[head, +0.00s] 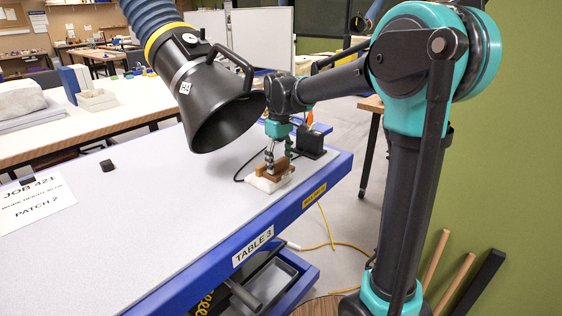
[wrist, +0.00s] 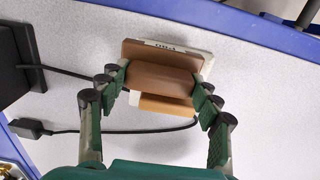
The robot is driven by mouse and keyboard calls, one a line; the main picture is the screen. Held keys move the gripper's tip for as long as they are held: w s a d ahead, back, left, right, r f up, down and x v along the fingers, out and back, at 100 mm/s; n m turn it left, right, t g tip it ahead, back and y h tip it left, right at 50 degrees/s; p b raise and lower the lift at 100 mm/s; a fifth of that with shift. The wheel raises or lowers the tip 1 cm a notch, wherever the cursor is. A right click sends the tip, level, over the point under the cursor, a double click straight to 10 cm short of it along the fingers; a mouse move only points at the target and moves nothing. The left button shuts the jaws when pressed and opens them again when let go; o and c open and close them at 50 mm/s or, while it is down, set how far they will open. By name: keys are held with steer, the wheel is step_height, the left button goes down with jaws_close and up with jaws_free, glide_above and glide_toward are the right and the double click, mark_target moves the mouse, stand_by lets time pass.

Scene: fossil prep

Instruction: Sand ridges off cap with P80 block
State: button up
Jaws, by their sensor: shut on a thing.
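My gripper (wrist: 160,84) is shut on a brown sanding block (wrist: 160,78), one finger at each short end. A pale strip along the block's upper edge in the wrist view carries lettering that looks like P80. In the head view the block (head: 282,164) is in my gripper (head: 278,156), at the right edge of the table. The off-white cap (head: 262,184) lies beneath it on the table. A tan-orange part (wrist: 166,104) shows below the block in the wrist view. The block hides most of the cap's top; I cannot tell whether they touch.
A black extraction hood (head: 222,105) hangs to the left of my arm. A black box (head: 312,141) with a cable stands behind the cap, and the cable runs across the tabletop. The table's blue edge (head: 285,215) is close by. The tabletop (head: 130,235) to the left is mostly clear.

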steer(key=shift+s+a, duration=1.65)
steer(key=shift+s, duration=0.3)
step_height(320, 180, up, 7)
